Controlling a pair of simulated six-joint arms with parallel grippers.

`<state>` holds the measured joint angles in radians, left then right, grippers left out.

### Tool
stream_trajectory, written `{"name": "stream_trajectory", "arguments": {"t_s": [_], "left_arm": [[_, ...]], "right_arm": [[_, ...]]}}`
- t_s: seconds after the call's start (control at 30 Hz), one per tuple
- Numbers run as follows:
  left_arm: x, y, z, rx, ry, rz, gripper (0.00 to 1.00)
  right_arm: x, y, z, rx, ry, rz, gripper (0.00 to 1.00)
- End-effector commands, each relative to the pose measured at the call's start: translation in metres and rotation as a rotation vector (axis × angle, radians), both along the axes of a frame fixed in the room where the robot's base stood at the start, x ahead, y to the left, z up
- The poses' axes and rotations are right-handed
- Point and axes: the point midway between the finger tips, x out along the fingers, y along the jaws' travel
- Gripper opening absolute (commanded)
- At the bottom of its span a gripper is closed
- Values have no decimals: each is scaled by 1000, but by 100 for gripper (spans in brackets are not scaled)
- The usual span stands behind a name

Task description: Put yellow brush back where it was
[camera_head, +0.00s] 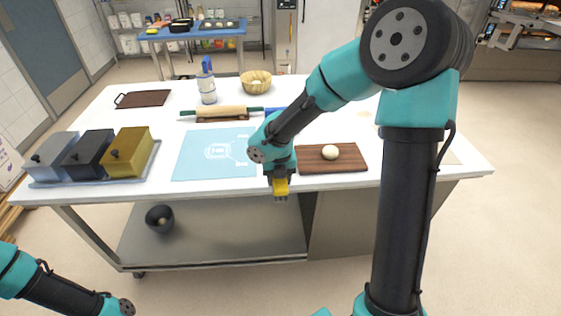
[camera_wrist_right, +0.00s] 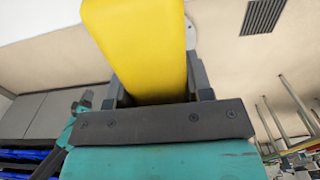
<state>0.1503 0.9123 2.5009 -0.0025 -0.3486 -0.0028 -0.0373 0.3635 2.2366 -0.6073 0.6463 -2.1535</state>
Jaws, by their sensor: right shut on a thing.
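A yellow object, which I take to be the yellow brush (camera_wrist_right: 140,45), is held between the fingers of my right gripper (camera_head: 280,186). In the head view only a small yellow part of the brush (camera_head: 280,187) shows below the gripper. The gripper is shut on it at the table's front edge, between the light blue mat (camera_head: 210,165) and the brown board (camera_head: 320,166). In the right wrist view the brush fills the space between the fingers. My left arm shows at the lower left of the head view; its gripper is out of view.
A pale dough ball (camera_head: 330,152) sits on the brown board. A rolling pin (camera_head: 215,112), a blue-and-white container (camera_head: 207,85) and a wooden bowl (camera_head: 256,82) stand farther back. Three lidded boxes in a tray (camera_head: 45,184) are at left. A dark bowl (camera_head: 160,218) is on the lower shelf.

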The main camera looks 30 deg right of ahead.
Motion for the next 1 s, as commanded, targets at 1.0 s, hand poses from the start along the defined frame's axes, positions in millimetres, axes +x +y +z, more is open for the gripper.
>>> {"name": "stream_trajectory", "arguments": {"t_s": [1.0], "left_arm": [[0,0,0,0,0,0,43]], "right_arm": [[107,-66,-12,0,-1,-1,21]]}}
